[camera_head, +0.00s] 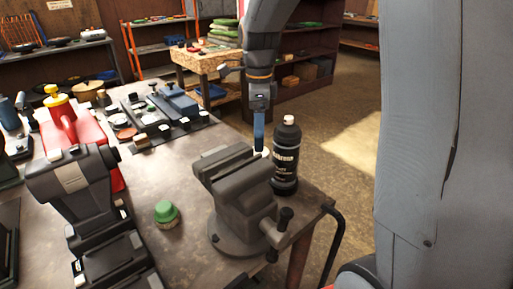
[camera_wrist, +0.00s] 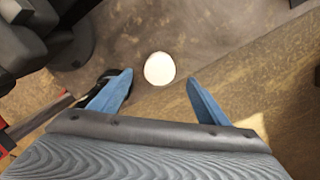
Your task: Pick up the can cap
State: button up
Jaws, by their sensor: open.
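A white round cap-like disc (camera_wrist: 159,68) shows in the wrist view, ahead of and between my fingertips, with a gap on both sides. I take it for the can cap, but cannot be sure. In the head view a small pale bit (camera_head: 265,153) shows just below my fingertips, mostly hidden behind the vise. My gripper (camera_head: 259,138) points down behind the vise, beside the black bottle. In the wrist view my gripper (camera_wrist: 158,88) has its blue fingers wide apart, with nothing between them touching either one.
The grey vise (camera_head: 235,185) stands close in front of my gripper. The black bottle (camera_head: 286,160) with a pale top stands just to its right, near the table edge. A green-topped item (camera_head: 166,212), a red can (camera_head: 85,130) and a dark machine (camera_head: 80,185) stand left.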

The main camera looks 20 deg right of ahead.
notch_tip(320, 180, down, 2)
jog(key=shift+f+p, duration=0.25)
jog(key=shift+p, duration=0.05)
jog(key=shift+a+f+p, duration=0.2)
jog(key=shift+f+p, duration=0.55)
jog(key=shift+f, duration=1.7)
jog(key=c, duration=1.1)
jog(key=shift+r, duration=0.1)
jog(key=shift+c, duration=0.2)
